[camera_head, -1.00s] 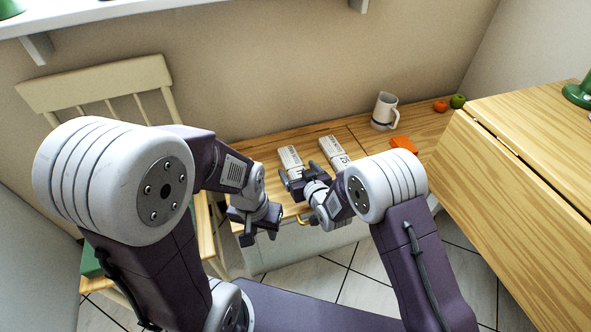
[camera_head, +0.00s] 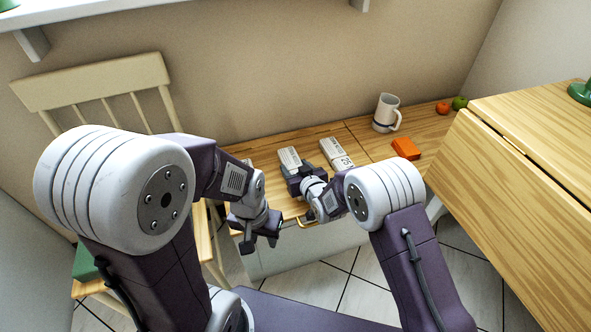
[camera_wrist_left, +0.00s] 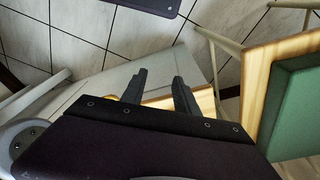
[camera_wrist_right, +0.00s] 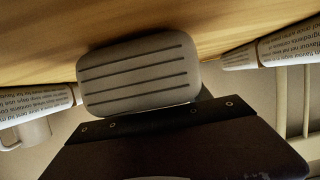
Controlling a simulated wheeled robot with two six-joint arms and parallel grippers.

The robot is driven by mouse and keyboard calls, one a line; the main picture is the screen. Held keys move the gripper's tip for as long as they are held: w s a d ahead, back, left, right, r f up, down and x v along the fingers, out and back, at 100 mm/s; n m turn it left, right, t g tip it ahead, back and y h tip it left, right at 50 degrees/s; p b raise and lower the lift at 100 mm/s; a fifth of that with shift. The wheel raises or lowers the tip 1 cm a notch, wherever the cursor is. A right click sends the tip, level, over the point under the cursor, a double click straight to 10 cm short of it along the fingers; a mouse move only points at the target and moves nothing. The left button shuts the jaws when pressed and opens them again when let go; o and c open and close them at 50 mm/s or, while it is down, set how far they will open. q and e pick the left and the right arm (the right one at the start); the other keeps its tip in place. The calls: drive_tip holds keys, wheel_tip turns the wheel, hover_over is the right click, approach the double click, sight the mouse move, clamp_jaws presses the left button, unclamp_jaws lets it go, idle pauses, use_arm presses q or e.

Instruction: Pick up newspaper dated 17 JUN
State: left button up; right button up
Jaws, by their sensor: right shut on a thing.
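Folded newspapers lie on the low wooden bench. My right gripper (camera_head: 301,184) is at the near end of the left visible newspaper (camera_head: 289,157) and shut on it. In the right wrist view its grey, lined end (camera_wrist_right: 140,75) fills the middle, hiding most of the fingers. The newspaper to its right (camera_head: 337,152) shows a large "25". The right wrist view has newspapers on both sides, one at left (camera_wrist_right: 35,101) and one at right (camera_wrist_right: 290,46). I cannot read the held one's date. My left gripper (camera_wrist_left: 160,88) is open and empty, in front of the bench.
A white mug (camera_head: 385,113), an orange box (camera_head: 405,148), and red (camera_head: 442,107) and green (camera_head: 459,103) fruit stand toward the bench's right. A wooden table (camera_head: 520,150) is at the right, a cream chair (camera_head: 95,95) at the left. A wall rises behind.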

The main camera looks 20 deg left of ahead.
sight(295, 167)
wheel_tip(295, 167, up, 5)
drive_tip(key=p, duration=0.3)
drive_tip(key=shift+f, duration=0.1)
drive_tip(key=w+d+r+p, duration=0.2)
drive_tip(key=d+r+p, duration=0.3)
drive_tip(key=d, duration=0.6)
drive_tip(key=shift+w+d+r, duration=0.15)
drive_tip(key=shift+w+r, duration=0.25)
drive_tip(key=shift+r, duration=0.15)
